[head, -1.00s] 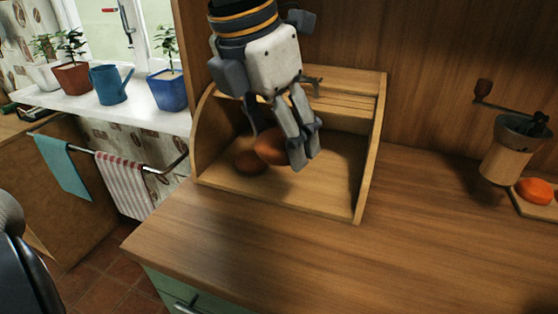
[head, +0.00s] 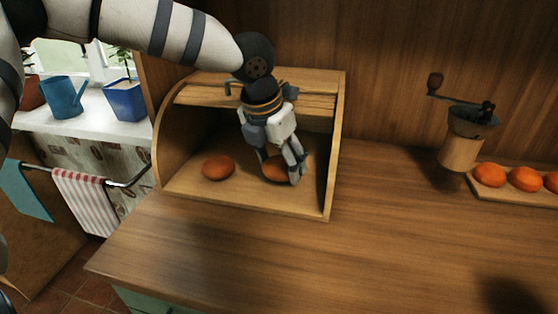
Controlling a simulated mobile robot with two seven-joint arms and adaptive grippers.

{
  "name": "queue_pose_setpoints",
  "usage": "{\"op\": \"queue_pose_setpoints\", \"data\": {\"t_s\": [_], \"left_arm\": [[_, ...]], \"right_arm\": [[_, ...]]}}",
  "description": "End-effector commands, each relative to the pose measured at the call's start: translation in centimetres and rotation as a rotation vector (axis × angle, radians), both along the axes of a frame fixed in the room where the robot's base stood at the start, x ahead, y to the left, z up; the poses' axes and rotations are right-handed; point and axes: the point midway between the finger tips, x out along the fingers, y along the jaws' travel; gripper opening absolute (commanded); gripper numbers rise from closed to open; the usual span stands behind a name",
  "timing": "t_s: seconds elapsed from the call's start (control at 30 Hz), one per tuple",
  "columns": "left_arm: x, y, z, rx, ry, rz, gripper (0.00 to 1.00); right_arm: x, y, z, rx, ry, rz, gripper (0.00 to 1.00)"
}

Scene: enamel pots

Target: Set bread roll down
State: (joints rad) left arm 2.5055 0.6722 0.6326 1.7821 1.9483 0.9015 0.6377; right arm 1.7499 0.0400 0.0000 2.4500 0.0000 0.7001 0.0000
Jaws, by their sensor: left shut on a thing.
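My left gripper (head: 285,172) reaches down into the open wooden bread box (head: 245,203) from above. It is shut on a brown bread roll (head: 273,169), which is partly hidden by the fingers. The held roll is low over the right part of the box floor; I cannot tell whether it touches the floor. A second bread roll (head: 218,167) lies on the box floor to the left, apart from the held one. My right gripper is not in view.
The box's side wall (head: 335,150) stands close to the right of my gripper. A coffee grinder (head: 463,140) and a board (head: 510,194) with orange-red round items (head: 525,179) are further right. The counter (head: 370,250) in front is clear. A windowsill with a watering can (head: 62,97) is at left.

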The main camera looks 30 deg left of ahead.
Motion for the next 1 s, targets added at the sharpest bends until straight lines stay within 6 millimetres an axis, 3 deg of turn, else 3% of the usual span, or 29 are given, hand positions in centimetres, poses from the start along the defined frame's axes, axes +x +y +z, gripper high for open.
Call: {"op": "queue_pose_setpoints", "data": {"t_s": [0.7,0.73,0.8,1.0], "left_arm": [[0.0,0.0,-1.2,0.0,-0.002,0.0,0.32],[0.0,0.0,-1.2,0.0,-0.002,0.0,0.66],[0.0,0.0,-1.2,0.0,-0.002,0.0,0.8],[0.0,0.0,-1.2,0.0,-0.002,0.0,0.8]], "right_arm": [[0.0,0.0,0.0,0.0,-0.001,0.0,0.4],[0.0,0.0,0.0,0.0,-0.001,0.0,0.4],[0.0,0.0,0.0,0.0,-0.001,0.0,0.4],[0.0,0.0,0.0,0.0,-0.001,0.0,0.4]]}}
